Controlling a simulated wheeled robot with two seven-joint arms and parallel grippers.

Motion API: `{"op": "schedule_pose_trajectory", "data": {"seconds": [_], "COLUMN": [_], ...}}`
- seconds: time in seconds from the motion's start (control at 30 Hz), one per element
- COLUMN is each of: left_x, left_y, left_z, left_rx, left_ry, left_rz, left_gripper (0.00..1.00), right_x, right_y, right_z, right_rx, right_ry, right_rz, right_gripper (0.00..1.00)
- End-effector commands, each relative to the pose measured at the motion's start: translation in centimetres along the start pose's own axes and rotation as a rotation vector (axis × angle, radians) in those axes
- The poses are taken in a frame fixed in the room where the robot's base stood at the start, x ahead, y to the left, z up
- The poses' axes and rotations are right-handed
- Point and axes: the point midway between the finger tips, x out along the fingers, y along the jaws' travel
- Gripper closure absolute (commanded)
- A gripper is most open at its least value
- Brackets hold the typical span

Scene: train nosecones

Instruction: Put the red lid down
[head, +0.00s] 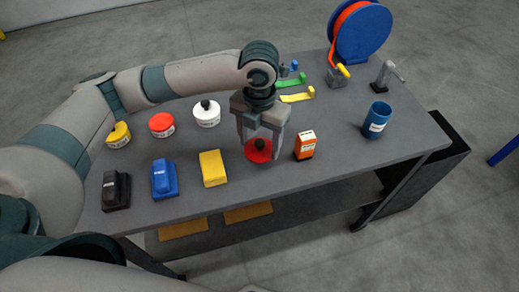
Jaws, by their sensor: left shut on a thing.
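My left gripper (260,148) points down over the middle of the grey table and is shut on the red lid (256,156). The lid is round with a black knob, and the fingers come down on either side of the knob. I cannot tell whether the lid touches the table or hangs just above it. A red-topped white tin (162,124) stands at the left of the table, with no knob showing on it. My right gripper is not in view.
A yellow tin (118,135) and a white tin (207,113) flank the red one. Black (116,190), blue (164,179) and yellow (212,168) blocks line the front. A blue cup (376,120) stands farther right, with bare table between.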

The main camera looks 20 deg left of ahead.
Motion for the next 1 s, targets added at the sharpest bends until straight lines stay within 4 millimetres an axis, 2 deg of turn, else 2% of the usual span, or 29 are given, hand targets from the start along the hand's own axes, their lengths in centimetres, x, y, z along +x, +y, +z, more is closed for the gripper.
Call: {"op": "schedule_pose_trajectory", "data": {"seconds": [0.17, 0.5, 0.93, 0.97, 1.0], "left_x": [0.3, 3.8, 4.3, 4.3, 4.3], "left_y": [0.0, 0.0, 0.0, 0.0, 0.0], "left_z": [0.0, -0.1, 0.0, 0.0, 0.0], "left_rx": [0.000, 0.000, 0.001, 0.001, 0.001], "left_ry": [0.001, 0.002, 0.000, -0.001, -0.001], "left_rz": [0.000, 0.001, 0.000, 0.000, 0.000], "left_gripper": [0.59, 0.59, 0.59, 0.33, 0.23], "right_x": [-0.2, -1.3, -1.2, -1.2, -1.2], "right_y": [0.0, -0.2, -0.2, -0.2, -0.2], "right_z": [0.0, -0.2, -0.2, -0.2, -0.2], "right_rx": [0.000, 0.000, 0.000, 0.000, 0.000], "right_ry": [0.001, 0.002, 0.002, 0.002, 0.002], "right_rz": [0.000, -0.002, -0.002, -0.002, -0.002], "right_gripper": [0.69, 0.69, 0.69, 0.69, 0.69]}}
